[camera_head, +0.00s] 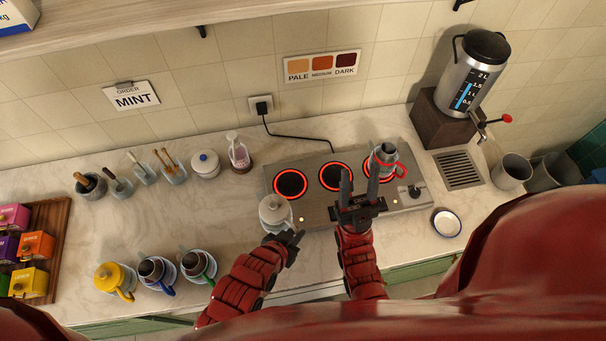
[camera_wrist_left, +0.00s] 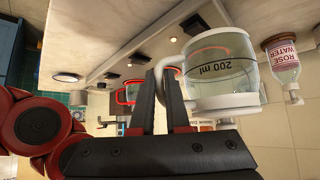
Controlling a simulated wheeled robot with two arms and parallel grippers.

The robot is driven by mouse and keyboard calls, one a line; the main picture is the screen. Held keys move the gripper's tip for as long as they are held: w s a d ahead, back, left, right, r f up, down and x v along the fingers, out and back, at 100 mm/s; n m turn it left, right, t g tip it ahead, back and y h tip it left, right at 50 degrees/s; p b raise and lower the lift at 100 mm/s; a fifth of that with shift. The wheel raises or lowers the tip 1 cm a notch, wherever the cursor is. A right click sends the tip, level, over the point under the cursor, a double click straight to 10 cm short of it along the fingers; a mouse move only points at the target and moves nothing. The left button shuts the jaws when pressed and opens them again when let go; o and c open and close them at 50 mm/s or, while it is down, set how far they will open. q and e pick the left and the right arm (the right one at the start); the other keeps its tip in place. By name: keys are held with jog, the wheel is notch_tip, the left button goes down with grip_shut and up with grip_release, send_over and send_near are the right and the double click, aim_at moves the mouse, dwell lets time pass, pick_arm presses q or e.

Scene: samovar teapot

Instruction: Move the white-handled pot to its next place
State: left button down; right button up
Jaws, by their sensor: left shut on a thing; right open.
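The white-handled pot (camera_head: 273,211) is at the front left corner of the hot plate, its lid or top pale grey. In the left wrist view it shows as a clear glass pot (camera_wrist_left: 222,72) marked 200 ml with a white rim and handle. My left gripper (camera_head: 289,238) is shut on its handle; in the wrist view its fingers (camera_wrist_left: 172,92) close at that handle. I cannot tell whether the pot touches the surface below. My right gripper (camera_head: 359,182) is open and empty over the hot plate, near the red-handled pot (camera_head: 385,153).
The hot plate (camera_head: 310,213) has glowing left (camera_head: 290,184) and middle (camera_head: 335,176) burners; the red-handled pot covers much of the right one. A rose water bottle (camera_head: 237,152) stands behind. A steel urn (camera_head: 470,75) is at right.

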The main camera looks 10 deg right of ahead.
pick_arm(q)
jog(key=w+d+b, duration=0.1)
jog(key=w+b, duration=0.2)
jog(key=w+d+f+b, duration=0.1)
jog(key=w+b, duration=0.2)
jog(key=b, duration=0.1)
jog(key=w+d+f+b, duration=0.1)
jog(key=w+d+b, duration=0.1)
jog(key=w+b, duration=0.1)
jog(key=shift+w, duration=0.1)
jog(key=shift+w+d+r+b, duration=0.15)
jog(key=shift+w+d+b, duration=0.15)
jog(key=shift+w+b, duration=0.3)
jog(key=shift+w+d+r+b, duration=0.1)
jog(key=shift+w+d+b, duration=0.2)
jog(key=shift+w+b, duration=0.3)
jog(key=shift+w+d+r+p, duration=0.2)
jog(key=shift+w+d+p, duration=0.1)
jog(key=shift+w+p, duration=0.55)
jog(key=shift+w+d+p, duration=0.15)
jog(key=shift+w+p, duration=0.05)
jog(key=shift+p, duration=0.1)
notch_tip(320, 180, down, 3)
jog(key=shift+f+p, duration=0.1)
jog(key=shift+p, duration=1.1)
jog(key=shift+f, duration=0.25)
jog(key=shift+f, duration=0.1)
